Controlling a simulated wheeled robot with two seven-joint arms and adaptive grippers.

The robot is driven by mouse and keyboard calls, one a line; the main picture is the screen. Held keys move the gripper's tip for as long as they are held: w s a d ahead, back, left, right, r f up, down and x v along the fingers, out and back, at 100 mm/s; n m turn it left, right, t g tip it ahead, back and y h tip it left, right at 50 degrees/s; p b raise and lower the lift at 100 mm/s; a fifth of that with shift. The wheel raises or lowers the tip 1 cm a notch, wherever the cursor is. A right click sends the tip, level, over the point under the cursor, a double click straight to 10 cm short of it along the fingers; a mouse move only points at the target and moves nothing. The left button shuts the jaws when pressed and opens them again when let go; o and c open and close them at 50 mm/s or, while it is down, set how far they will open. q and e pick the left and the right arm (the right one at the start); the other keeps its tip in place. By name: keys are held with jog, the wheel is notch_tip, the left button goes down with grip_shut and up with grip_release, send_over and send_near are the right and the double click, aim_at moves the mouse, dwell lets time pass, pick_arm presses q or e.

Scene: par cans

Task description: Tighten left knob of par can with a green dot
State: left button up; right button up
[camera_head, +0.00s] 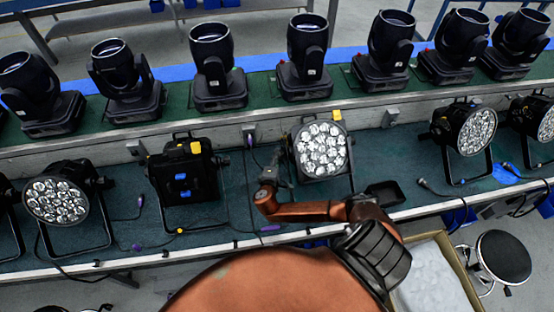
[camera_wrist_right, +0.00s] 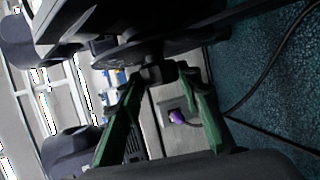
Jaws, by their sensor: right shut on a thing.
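The par can (camera_head: 321,148) at the middle of the bench has a bright face of round lenses and a yellow tag on top. I cannot make out a green dot on it. My right gripper (camera_head: 275,168) is at the left side of this par can, small and partly hidden by its own wrist. In the wrist view, the two green fingers of my right gripper (camera_wrist_right: 160,78) are closed around a dark knob (camera_wrist_right: 156,72) under the black housing (camera_wrist_right: 130,25). My left gripper is not in view.
Other par cans stand at the left (camera_head: 58,201) and right (camera_head: 477,132), with a turned-away black one (camera_head: 183,170) nearby. Moving-head lights line the raised shelf behind. Loose cables lie on the bench (camera_head: 110,235). A box (camera_head: 432,280) and a stool (camera_head: 503,257) are at lower right.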

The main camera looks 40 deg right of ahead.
jog(key=shift+s+f, duration=0.1)
jog(key=o, duration=1.2)
jog(key=shift+c, duration=0.2)
jog(key=v, duration=1.2)
